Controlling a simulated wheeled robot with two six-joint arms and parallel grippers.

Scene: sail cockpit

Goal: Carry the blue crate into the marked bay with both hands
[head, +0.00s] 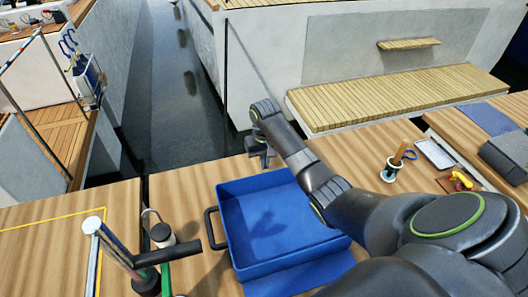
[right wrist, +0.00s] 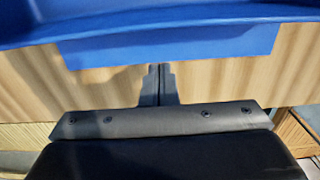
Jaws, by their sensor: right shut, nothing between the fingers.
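The blue crate (head: 233,243) stands on the wooden table, open at the top and empty inside. A black handle (head: 210,226) sticks out from its left side; its right side is partly hidden by my right arm. A yellow line (head: 40,224) on the left table marks the bay, only partly in view. My left gripper is not in view.
Water (head: 190,110) lies beyond the table.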

